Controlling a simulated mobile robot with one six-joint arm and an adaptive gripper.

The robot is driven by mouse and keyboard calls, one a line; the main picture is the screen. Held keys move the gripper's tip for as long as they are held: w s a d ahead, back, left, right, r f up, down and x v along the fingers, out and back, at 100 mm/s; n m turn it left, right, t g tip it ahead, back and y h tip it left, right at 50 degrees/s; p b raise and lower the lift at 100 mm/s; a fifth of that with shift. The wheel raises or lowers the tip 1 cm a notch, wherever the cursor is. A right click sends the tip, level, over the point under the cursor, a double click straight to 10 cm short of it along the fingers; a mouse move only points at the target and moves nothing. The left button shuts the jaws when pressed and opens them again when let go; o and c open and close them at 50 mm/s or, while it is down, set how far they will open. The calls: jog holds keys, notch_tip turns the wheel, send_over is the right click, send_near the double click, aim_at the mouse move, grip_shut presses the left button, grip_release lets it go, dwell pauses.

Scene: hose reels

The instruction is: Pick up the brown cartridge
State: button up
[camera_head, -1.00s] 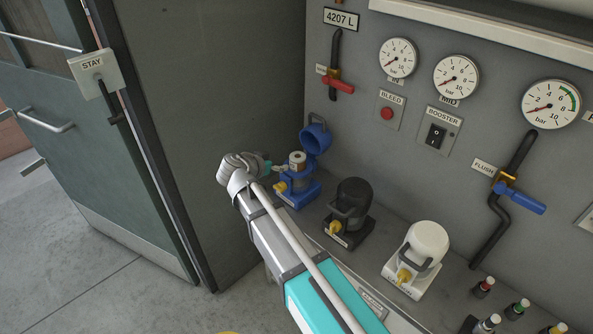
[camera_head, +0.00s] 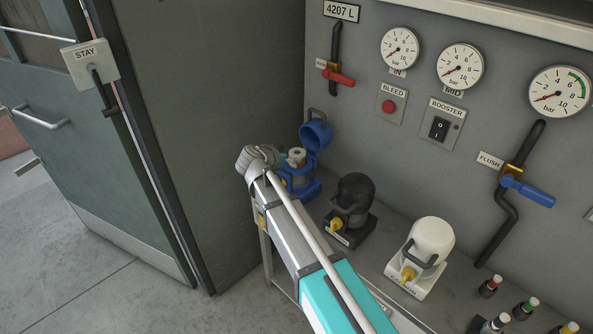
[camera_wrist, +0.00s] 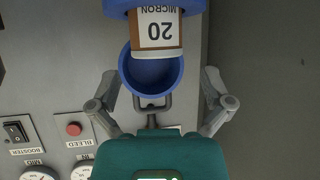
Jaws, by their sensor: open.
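The brown cartridge (camera_head: 297,154) stands upright in the blue filter housing (camera_head: 305,191), whose blue lid (camera_head: 316,134) is swung open. In the wrist view the cartridge (camera_wrist: 155,30) shows a white label reading "20 MICRON" with a brown band. My gripper (camera_wrist: 158,80) is open and empty, its grey fingers spread wide to either side. The cartridge lies beyond the fingertips, roughly centred between them, with no contact visible. In the head view my wrist is right beside the housing and hides part of it; the fingers are mostly hidden there.
A black housing (camera_head: 351,207) and a white housing (camera_head: 424,255), both closed, stand along the bench to the right. Behind is a grey panel with gauges, a red-handled valve (camera_head: 338,78) and a booster switch (camera_head: 439,128). A dark wall stands close on the left.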

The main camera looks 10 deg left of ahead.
aim_at(297, 153)
jog(key=shift+w, duration=0.1)
dwell(0.3)
jog(key=shift+d+b+x, duration=0.1)
jog(key=shift+b+x, duration=0.4)
jog(key=shift+x, duration=0.8)
jog(key=shift+d+b+x, duration=0.15)
jog(key=shift+b+x, duration=0.35)
jog(key=shift+x, duration=0.85)
jog(key=shift+r, duration=0.2)
jog(key=c, duration=1.1)
jog(key=shift+r, duration=0.1)
jog(key=shift+c, duration=0.2)
notch_tip(297, 153, up, 10)
jog(key=p, duration=1)
